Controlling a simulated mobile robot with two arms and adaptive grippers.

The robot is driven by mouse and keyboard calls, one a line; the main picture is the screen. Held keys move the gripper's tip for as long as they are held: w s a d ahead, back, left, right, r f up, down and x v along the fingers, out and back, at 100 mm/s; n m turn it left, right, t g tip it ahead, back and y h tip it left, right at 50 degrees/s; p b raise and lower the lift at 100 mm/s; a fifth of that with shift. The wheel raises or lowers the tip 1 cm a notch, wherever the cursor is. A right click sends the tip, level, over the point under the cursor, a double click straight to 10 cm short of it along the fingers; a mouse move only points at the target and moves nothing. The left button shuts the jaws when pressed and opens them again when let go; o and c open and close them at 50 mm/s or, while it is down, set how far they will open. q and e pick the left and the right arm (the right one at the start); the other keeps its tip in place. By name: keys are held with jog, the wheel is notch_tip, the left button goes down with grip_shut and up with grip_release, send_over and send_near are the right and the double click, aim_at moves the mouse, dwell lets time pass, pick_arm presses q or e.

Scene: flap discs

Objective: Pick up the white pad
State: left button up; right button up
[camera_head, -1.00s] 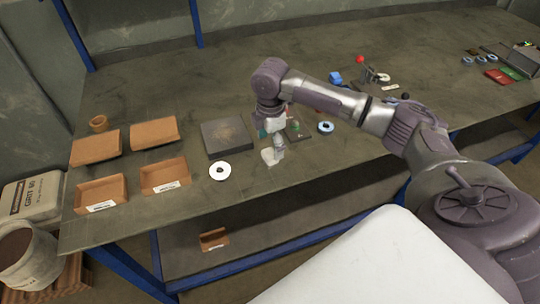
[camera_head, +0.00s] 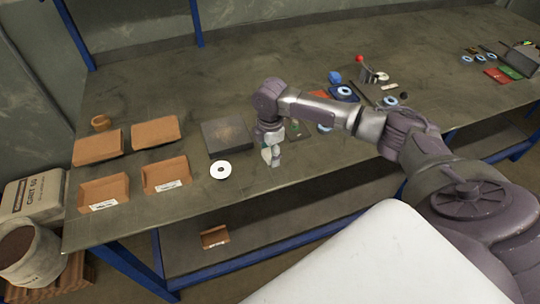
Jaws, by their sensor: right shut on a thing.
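The white pad (camera_head: 266,155) is a small pale piece at the front middle of the workbench. My right gripper (camera_head: 272,152) points down and is shut on the white pad, at or just above the bench top; I cannot tell whether the pad touches the bench. The fingers hide part of the pad. My left gripper is not in view.
A white disc with a dark centre (camera_head: 220,170) lies just left of my right gripper. A dark square plate (camera_head: 227,138) lies behind it. Brown trays (camera_head: 166,175) stand at the left.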

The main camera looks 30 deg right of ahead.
aim_at(270, 152)
jog(key=shift+r, duration=0.5)
notch_tip(270, 152, up, 3)
jog(key=shift+f+b, duration=0.15)
jog(key=shift+b, duration=0.4)
jog(key=s+d+r+b, duration=0.1)
jog(key=s+d+r, duration=0.2)
jog(key=s+d, duration=0.1)
jog(key=s+d+r+b, duration=0.1)
jog(key=s+d+r, duration=0.3)
jog(key=shift+s+d+r, duration=0.1)
jog(key=shift+d+r, duration=0.05)
